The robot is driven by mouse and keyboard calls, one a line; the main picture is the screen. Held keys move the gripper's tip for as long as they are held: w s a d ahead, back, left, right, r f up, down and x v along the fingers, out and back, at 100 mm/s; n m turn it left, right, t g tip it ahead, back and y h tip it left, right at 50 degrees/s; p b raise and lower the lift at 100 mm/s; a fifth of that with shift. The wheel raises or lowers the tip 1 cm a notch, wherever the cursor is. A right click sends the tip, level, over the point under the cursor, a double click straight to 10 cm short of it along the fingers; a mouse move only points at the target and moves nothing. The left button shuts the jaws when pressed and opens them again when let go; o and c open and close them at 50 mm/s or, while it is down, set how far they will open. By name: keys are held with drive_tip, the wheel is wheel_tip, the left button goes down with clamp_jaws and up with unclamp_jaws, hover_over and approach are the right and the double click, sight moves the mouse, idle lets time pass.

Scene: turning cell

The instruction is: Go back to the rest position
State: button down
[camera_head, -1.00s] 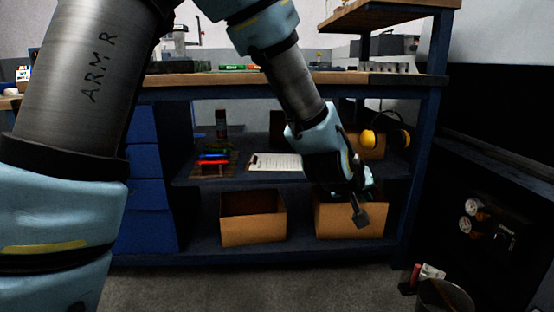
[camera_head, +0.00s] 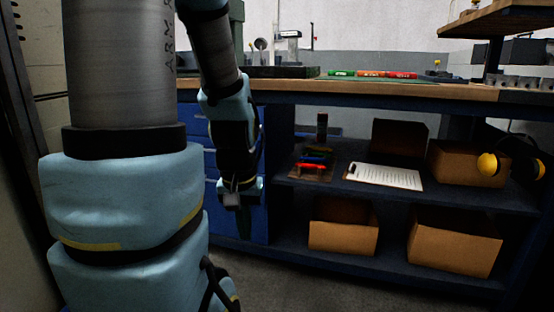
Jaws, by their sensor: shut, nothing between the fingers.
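My gripper (camera_head: 232,201) hangs at the end of my arm, left of centre, pointing down in front of the blue drawers (camera_head: 256,177) of the workbench. It is shut with nothing in it. It is apart from the shelf things and the cardboard boxes. My arm's large upper links fill the left side of the view and hide part of the bench and drawers.
The workbench top (camera_head: 390,92) runs across the view, with green, orange and red items (camera_head: 371,74) on it. Below are a clipboard (camera_head: 384,176), yellow earmuffs (camera_head: 488,164), and two open cardboard boxes, left (camera_head: 343,237) and right (camera_head: 453,243). Some bare floor shows in front.

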wheel_tip(320, 180, up, 29)
drive_tip(key=p, duration=2.7)
drive_tip(key=shift+r+p, duration=0.15)
drive_tip(key=shift+p, duration=0.2)
